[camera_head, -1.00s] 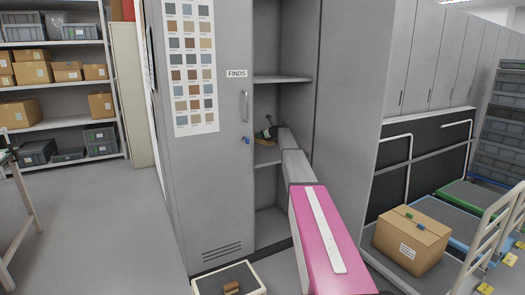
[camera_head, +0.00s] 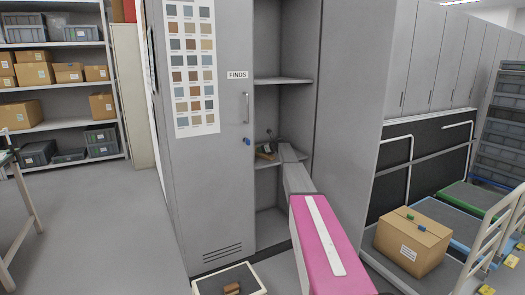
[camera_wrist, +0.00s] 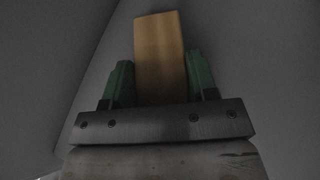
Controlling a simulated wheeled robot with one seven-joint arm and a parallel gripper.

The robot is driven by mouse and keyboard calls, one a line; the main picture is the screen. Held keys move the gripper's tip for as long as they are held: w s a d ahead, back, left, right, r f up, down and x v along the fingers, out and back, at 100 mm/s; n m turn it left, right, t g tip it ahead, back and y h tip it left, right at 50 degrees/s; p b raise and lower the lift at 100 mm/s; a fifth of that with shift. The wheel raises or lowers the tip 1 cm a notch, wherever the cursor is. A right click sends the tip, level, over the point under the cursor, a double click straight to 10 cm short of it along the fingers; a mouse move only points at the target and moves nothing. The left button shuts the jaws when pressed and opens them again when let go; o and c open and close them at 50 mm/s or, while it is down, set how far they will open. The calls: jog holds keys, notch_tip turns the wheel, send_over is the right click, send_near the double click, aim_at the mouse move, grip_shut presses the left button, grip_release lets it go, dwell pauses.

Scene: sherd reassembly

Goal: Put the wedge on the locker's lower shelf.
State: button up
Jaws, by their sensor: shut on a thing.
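The wedge (camera_wrist: 160,58) is a tan, wood-coloured block in the wrist view. My gripper (camera_wrist: 160,80) is shut on it, with one green finger on each side. In the head view my gripper (camera_head: 267,149) is inside the open locker (camera_head: 213,190), just over the lower shelf (camera_head: 263,164). The wedge shows there only as a small tan patch (camera_head: 266,156) close to the shelf board. I cannot tell whether it touches the board.
An upper shelf (camera_head: 283,80) spans the locker above my gripper, and the locker's side walls are close. A pale-rimmed tray (camera_head: 256,278) with a brown piece (camera_head: 232,288) is below at the front. A carton (camera_head: 412,243) sits on a trolley at right.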

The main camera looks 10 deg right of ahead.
jog(key=o, duration=1)
